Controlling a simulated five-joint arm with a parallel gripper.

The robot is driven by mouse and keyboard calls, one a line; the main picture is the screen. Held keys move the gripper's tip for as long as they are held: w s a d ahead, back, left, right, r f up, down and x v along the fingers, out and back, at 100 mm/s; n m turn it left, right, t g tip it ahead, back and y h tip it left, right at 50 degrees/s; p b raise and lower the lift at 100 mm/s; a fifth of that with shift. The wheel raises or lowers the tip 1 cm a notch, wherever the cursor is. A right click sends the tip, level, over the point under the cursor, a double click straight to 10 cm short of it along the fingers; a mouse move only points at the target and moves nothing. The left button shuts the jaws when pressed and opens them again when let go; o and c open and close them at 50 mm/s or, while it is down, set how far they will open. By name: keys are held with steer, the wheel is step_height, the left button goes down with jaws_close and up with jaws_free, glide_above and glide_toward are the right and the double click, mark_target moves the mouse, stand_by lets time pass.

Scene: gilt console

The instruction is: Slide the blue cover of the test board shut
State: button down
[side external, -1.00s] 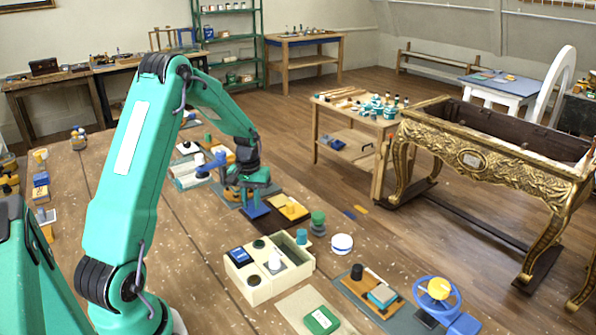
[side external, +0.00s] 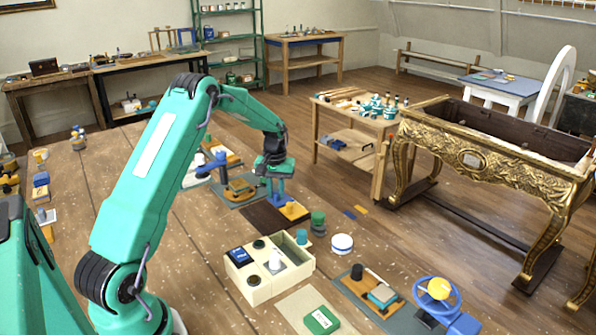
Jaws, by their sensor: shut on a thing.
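My gripper (side external: 275,186) points down over the middle of the bench. It is shut on an upright blue piece (side external: 276,201), which looks like part of the blue cover. The jaws hide much of it. The piece stands at the far edge of a dark brown board (side external: 262,218), beside a yellow-orange block (side external: 295,211). The dark surface to the left of the block is bare. How far the cover overlaps the board is too small to tell.
A grey mat with a brown and yellow fixture (side external: 240,187) lies just left of my gripper. A cream divided box (side external: 268,268), a green-topped jar (side external: 318,222) and a white round tin (side external: 342,244) stand nearer. A blue handwheel (side external: 437,296) is at front right.

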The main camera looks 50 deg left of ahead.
mark_target(277, 192)
steer(key=shift+w+r, duration=0.1)
steer(key=shift+w, duration=0.2)
steer(key=c, duration=1.3)
jaws_free()
steer(key=shift+s, duration=0.1)
steer(key=shift+o, duration=0.2)
steer(key=shift+r, duration=0.1)
steer(key=shift+r, duration=3.75)
